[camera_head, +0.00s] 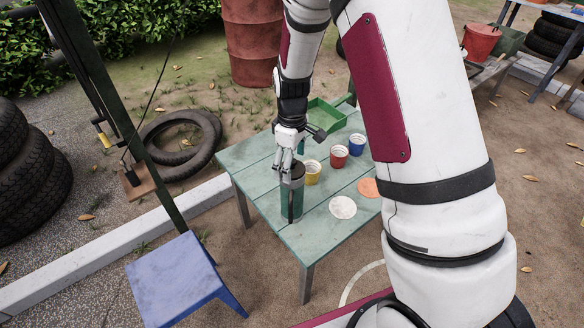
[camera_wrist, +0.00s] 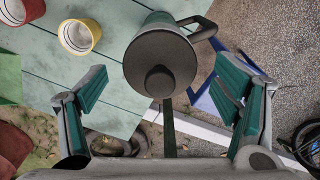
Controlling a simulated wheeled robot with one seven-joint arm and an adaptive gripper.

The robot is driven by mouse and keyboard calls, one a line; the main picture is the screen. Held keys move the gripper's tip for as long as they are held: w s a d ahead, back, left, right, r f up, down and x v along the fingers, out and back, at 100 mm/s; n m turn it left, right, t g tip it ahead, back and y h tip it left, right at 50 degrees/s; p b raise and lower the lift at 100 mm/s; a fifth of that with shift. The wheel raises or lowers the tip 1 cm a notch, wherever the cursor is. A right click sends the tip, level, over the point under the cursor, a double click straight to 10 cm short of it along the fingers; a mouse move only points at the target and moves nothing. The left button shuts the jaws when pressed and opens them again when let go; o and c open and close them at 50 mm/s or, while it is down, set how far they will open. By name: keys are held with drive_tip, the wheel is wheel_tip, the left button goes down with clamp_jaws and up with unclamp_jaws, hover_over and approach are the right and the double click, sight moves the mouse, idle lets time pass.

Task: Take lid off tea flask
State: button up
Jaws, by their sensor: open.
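The tea flask (camera_head: 291,205) is a green cylinder standing upright near the left edge of the green slatted table (camera_head: 315,231). Its dark grey round lid (camera_wrist: 146,50) with a knob (camera_wrist: 160,82) is on its top in the wrist view, and a dark handle (camera_wrist: 198,28) sticks out at the upper right. My gripper (camera_head: 288,162) is at the flask's top, pointing down. In the wrist view my gripper (camera_wrist: 165,86) is open, one green-padded finger on each side of the knob, with gaps on both sides. In the head view the fingers partly hide the lid.
Yellow (camera_head: 312,174), red (camera_head: 338,158) and blue (camera_head: 356,145) cups stand right of the flask. A white disc (camera_head: 343,207) and an orange disc (camera_head: 369,188) lie on the table. A green tray (camera_head: 326,115) is behind. A blue stool (camera_head: 175,278) stands front left.

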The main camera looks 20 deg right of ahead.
drive_tip(key=c, duration=1.6)
drive_tip(key=shift+s, duration=0.1)
drive_tip(key=shift+c, duration=0.2)
drive_tip(key=shift+d, duration=0.1)
